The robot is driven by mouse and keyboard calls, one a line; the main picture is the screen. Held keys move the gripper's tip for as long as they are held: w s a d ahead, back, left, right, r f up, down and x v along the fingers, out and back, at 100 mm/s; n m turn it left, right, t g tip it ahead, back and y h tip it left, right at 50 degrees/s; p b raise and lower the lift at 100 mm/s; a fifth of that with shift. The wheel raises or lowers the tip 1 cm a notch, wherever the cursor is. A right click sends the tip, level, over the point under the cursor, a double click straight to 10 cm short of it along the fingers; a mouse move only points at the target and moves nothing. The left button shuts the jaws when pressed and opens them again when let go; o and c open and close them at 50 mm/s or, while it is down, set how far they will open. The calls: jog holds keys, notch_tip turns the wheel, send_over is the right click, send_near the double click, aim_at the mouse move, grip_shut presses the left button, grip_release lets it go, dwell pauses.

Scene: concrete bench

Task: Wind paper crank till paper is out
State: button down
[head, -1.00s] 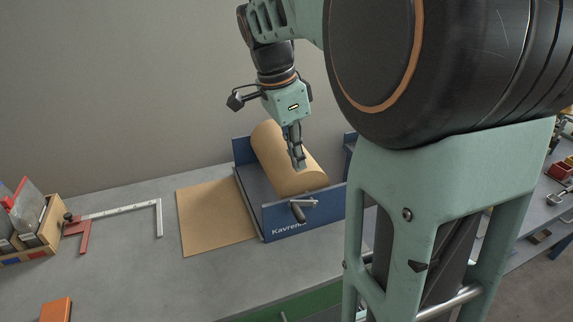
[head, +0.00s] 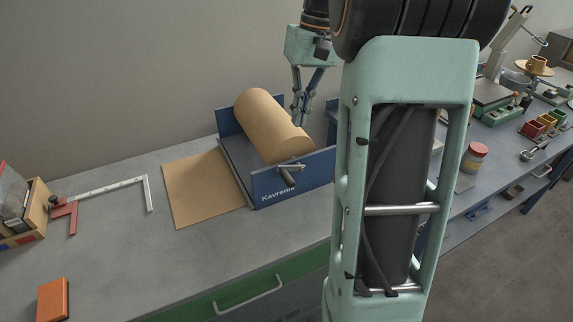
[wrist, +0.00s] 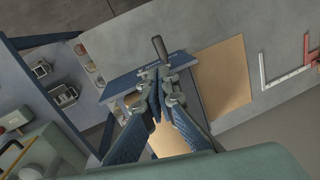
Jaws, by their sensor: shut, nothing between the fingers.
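The brown paper roll (head: 262,122) lies in a blue dispenser (head: 265,188) lettered "Kavren" on its front plate. A sheet of paper (head: 203,186) extends from the dispenser's left side flat onto the bench. The crank (head: 287,174) sits on the front plate, its dark handle pointing down; it also shows in the wrist view (wrist: 160,48). My gripper (head: 300,120) is shut and empty, behind the right end of the roll in the head view. In the wrist view my fingers (wrist: 156,108) point towards the front plate, apart from the crank handle.
A metal square (head: 110,188), a red tool (head: 66,212) and a wooden box (head: 25,225) lie on the left of the bench. An orange block (head: 53,299) lies at the front left. Cups and tools fill the bench at right.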

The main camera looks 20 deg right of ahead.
jog(key=n, duration=0.1)
jog(key=b, duration=0.1)
send_near(285, 175)
jog(key=f, duration=0.6)
jog(key=shift+s+a+f, duration=0.15)
jog(key=shift+a+f, duration=0.1)
jog(key=shift+f, duration=0.05)
jog(key=shift+a+f+b, duration=0.35)
jog(key=shift+f+b, duration=0.1)
jog(key=shift+f, duration=0.3)
jog(key=shift+r, duration=0.15)
